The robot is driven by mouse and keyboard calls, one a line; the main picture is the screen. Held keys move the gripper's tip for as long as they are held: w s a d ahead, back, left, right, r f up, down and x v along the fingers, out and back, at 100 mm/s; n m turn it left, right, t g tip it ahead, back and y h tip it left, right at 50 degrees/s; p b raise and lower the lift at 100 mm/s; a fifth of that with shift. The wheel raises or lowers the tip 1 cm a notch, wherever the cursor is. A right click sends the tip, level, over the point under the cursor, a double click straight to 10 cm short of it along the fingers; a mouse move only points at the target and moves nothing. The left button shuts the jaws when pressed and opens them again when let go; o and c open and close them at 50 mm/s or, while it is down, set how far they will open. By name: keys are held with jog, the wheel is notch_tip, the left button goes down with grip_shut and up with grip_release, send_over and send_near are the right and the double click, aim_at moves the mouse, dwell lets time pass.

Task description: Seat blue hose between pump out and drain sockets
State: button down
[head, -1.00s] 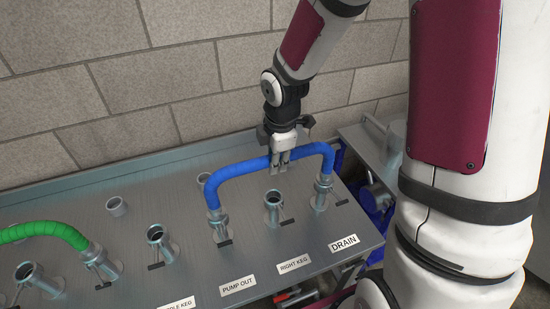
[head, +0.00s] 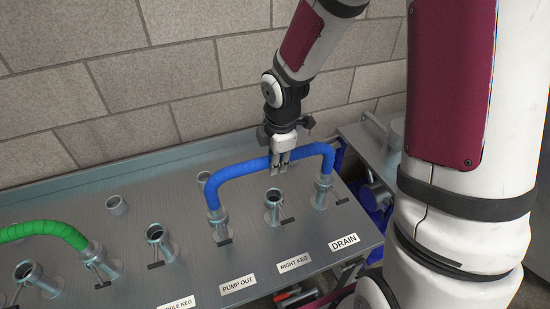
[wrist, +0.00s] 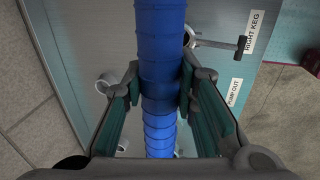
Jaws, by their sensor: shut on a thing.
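The blue hose (head: 240,168) stands as an arch over the steel panel. Its left end meets the pump out socket (head: 222,226), and its right end meets the drain socket (head: 321,197). Both ends look in line with their sockets; how deep they sit cannot be told. My gripper (head: 280,157) is shut on the upper span of the hose, right of its middle. In the wrist view the blue hose (wrist: 160,60) runs between the two fingers (wrist: 160,92), which touch it on both sides.
The right keg socket (head: 273,206) stands empty under the arch. Another open socket (head: 158,240) is to the left. A green hose (head: 48,229) bends into a socket at far left. A block wall (head: 150,70) rises behind the panel (head: 190,270). Labels line the front edge.

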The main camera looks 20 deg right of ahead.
jog(key=c, duration=1.2)
grip_release()
notch_tip(320, 180, up, 11)
jog(key=s, duration=0.2)
jog(key=s+r+m+t, duration=0.1)
jog(key=s+r+m, duration=0.5)
jog(key=s+m, duration=0.3)
jog(key=s+r+m+t, duration=0.2)
jog(key=s+r+m, duration=0.4)
jog(key=s+m, duration=0.3)
jog(key=shift+a+r, duration=0.2)
jog(key=shift+r, duration=0.2)
